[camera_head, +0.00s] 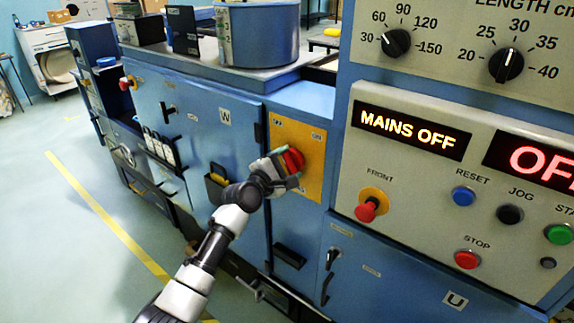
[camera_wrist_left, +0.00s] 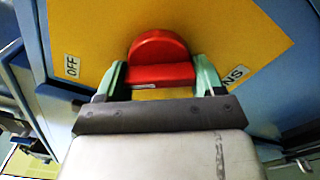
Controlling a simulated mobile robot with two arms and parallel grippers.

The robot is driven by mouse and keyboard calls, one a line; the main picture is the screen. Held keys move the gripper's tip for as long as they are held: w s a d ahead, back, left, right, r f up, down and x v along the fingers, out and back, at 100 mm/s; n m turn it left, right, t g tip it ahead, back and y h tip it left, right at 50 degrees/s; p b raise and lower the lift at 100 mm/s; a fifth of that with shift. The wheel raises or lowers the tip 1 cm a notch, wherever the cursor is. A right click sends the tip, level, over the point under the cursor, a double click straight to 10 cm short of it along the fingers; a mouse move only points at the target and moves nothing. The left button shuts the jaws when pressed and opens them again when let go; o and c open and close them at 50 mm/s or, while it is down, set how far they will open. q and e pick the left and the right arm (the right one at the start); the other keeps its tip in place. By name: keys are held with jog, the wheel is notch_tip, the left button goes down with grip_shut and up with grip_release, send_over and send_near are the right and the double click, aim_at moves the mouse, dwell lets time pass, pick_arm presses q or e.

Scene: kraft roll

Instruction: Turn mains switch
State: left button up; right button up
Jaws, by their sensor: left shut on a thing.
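The mains switch is a red rotary knob (camera_head: 293,160) on a yellow plate (camera_head: 312,178) on the blue machine front. In the left wrist view the red knob (camera_wrist_left: 160,60) sits between the two green fingers of my left gripper (camera_wrist_left: 160,80), which is shut on it. The yellow plate (camera_wrist_left: 100,30) carries an "OFF" label (camera_wrist_left: 71,67) at left and a partly hidden label ending "NS" (camera_wrist_left: 235,77) at right. In the head view my left gripper (camera_head: 285,172) covers part of the knob. A lit display (camera_head: 410,130) reads "MAINS OFF". My right gripper is not in view.
The grey control panel right of the switch holds a red front button (camera_head: 367,210), a stop button (camera_head: 467,259) and a blue reset button (camera_head: 464,195). A black handle (camera_head: 328,275) projects below. Open floor with a yellow line (camera_head: 110,218) lies at left.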

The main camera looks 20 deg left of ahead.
pick_arm(q)
jog(key=m, duration=0.4)
jog(key=shift+m+b, duration=0.3)
jog(key=m, duration=0.3)
jog(key=shift+r+m, duration=0.1)
jog(key=shift+m, duration=0.2)
jog(key=m+b, duration=0.1)
jog(key=m, duration=0.3)
jog(key=shift+r, duration=0.1)
jog(key=shift+m, duration=1.6)
jog(key=o, duration=0.9)
jog(key=shift+r, duration=0.1)
jog(key=shift+o, duration=0.2)
